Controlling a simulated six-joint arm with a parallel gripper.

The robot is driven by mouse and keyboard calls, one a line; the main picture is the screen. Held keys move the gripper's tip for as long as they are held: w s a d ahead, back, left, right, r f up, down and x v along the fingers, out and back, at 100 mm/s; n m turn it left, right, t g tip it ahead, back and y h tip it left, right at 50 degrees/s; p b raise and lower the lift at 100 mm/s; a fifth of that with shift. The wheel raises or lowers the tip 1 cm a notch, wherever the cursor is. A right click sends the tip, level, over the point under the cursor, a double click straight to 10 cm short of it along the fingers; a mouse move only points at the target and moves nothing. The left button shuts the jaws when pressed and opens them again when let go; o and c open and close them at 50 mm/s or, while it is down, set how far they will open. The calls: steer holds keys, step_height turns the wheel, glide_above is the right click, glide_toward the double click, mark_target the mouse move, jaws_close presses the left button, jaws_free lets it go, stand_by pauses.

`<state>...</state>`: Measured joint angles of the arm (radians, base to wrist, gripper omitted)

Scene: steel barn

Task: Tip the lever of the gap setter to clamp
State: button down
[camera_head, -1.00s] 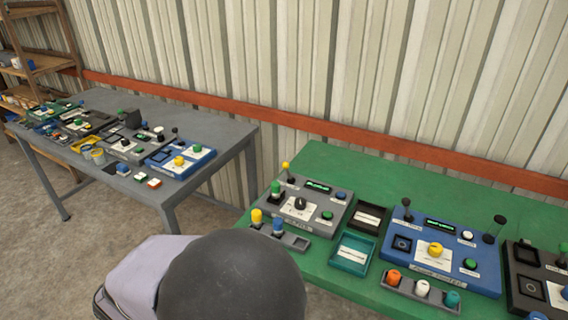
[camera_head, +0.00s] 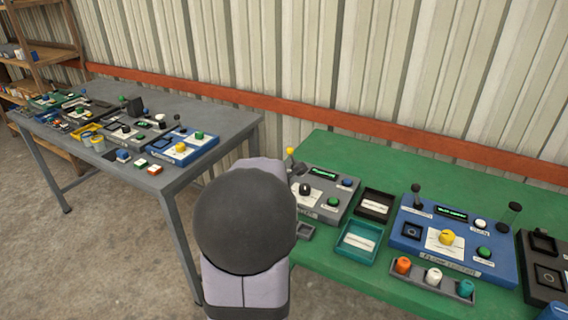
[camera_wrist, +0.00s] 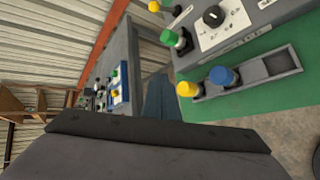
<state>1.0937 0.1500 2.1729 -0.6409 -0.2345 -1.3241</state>
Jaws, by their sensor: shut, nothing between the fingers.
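I cannot read the panel labels well enough to tell which device is the gap setter. The grey panel (camera_head: 339,207) on the green table has a yellow-knobbed lever (camera_head: 290,152) at its back left corner and a black dial (camera_head: 305,189). The grey panel also shows at the upper right of the wrist view (camera_wrist: 240,35), with a green knob (camera_wrist: 168,38). The blue panel (camera_head: 410,237) has a black-knobbed lever (camera_head: 416,188) standing upright. My gripper (camera_wrist: 158,80) is shut and empty in the wrist view, left of the grey panel and apart from it. My arm hides the gripper in the head view.
A holder (camera_wrist: 262,73) with yellow and blue pegs stands in front of the grey panel. Trays (camera_head: 341,239) lie between the grey and blue panels. A grey table (camera_head: 200,160) with more panels stands left, with a gap between the tables. A corrugated wall runs behind.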

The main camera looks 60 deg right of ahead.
steer(key=s+d+r+n+h, duration=0.2)
steer(key=s+d, duration=0.3)
steer(key=d, duration=0.1)
steer(key=p, duration=0.5)
glide_toward(292, 156)
steer(key=w+d, duration=0.1)
steer(key=w, duration=0.1)
steer(key=w+d+f, duration=0.2)
steer(key=w, duration=0.1)
steer(key=shift+w+d+f, duration=0.1)
steer(key=shift+w+d, duration=0.05)
steer(key=shift+w, duration=0.2)
steer(key=shift+s+t+b, duration=0.4)
steer(key=shift+t+b, duration=0.2)
steer(key=shift+b, duration=0.55)
steer(key=s+m+t+b, duration=0.1)
steer(key=b, duration=0.2)
steer(key=shift+s, duration=0.15)
steer(key=s+b, duration=0.3)
steer(key=b, duration=0.1)
steer(key=shift+f, duration=0.1)
steer(key=shift+s, duration=0.1)
